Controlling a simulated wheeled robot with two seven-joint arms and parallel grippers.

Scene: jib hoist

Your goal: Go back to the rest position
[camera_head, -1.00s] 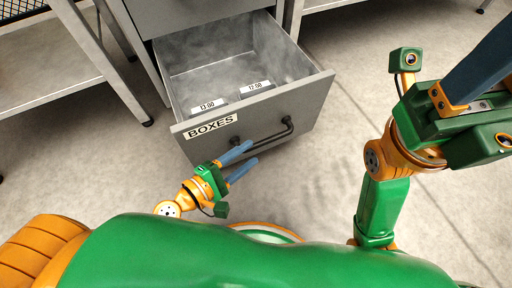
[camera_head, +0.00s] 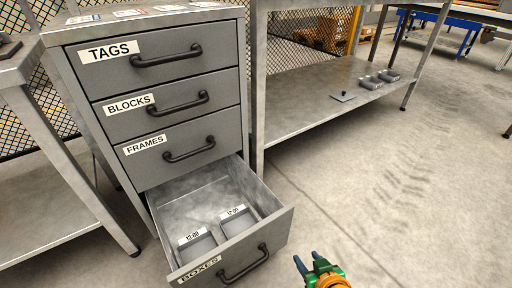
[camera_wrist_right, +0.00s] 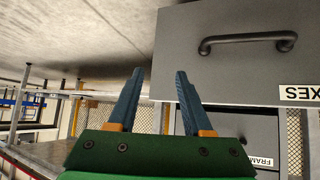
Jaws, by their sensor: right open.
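My right gripper (camera_head: 312,266) shows at the bottom edge of the head view, to the right of the open BOXES drawer (camera_head: 282,225) and apart from it. Its two blue fingers are spread with nothing between them, as the right wrist view (camera_wrist_right: 155,100) also shows. In the wrist view, the drawer front with its black handle (camera_wrist_right: 248,42) appears upside down beyond the fingers. In the head view the handle (camera_head: 243,263) is clear of the gripper. Two grey boxes, labelled 13:00 (camera_head: 197,246) and 12:00 (camera_head: 238,220), lie in the drawer. My left gripper is out of view.
The cabinet's TAGS (camera_head: 150,58), BLOCKS (camera_head: 170,108) and FRAMES (camera_head: 185,148) drawers are shut. Metal benches stand to the left (camera_head: 55,150) and right, the right one with a low shelf (camera_head: 310,110) holding small grey parts. The floor at right (camera_head: 400,200) is clear.

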